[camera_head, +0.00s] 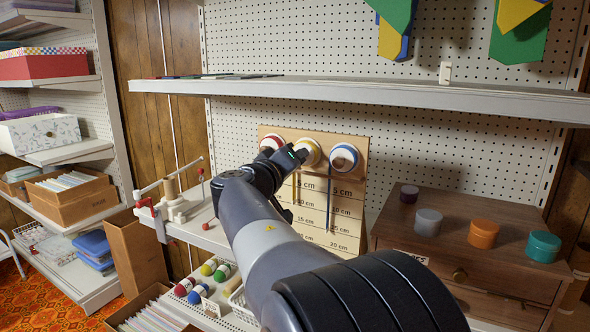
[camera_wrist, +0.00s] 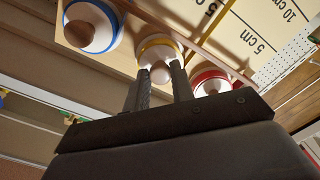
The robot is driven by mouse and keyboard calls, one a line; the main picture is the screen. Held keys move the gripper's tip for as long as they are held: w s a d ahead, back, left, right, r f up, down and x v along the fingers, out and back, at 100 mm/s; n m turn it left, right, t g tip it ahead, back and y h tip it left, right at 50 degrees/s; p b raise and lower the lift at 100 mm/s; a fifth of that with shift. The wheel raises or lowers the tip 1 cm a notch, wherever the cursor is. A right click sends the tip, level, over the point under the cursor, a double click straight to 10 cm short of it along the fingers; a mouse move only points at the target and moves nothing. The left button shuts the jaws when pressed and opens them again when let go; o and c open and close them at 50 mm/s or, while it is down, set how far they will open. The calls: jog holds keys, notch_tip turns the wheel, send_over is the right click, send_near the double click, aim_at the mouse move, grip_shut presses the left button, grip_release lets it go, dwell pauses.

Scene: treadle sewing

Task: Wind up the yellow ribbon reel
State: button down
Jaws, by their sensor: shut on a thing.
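The yellow ribbon reel (camera_head: 309,149) is the middle of three white reels on an upright wooden board (camera_head: 352,196) with cm marks. Its yellow-rimmed face (camera_wrist: 158,48) shows in the wrist view, partly covered by my fingers. In the head view my gripper (camera_head: 296,155) covers the reel's lower left. A yellow ribbon (camera_head: 294,187) hangs below the reel, partly hidden by my arm.
The red-rimmed reel (camera_head: 272,142) and blue-rimmed reel (camera_head: 344,157) sit close on either side. A shelf (camera_head: 390,94) spans above the board. A wooden drawer chest (camera_head: 465,265) with several round pots stands right. A clamp-like device (camera_head: 172,200) stands left.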

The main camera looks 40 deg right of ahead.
jog(key=shift+w+r+n+p, duration=0.1)
jog(key=shift+n+p, duration=8.5)
jog(key=shift+n, duration=8.9)
jog(key=c, duration=1.2)
grip_release()
jog(key=shift+a, duration=0.15)
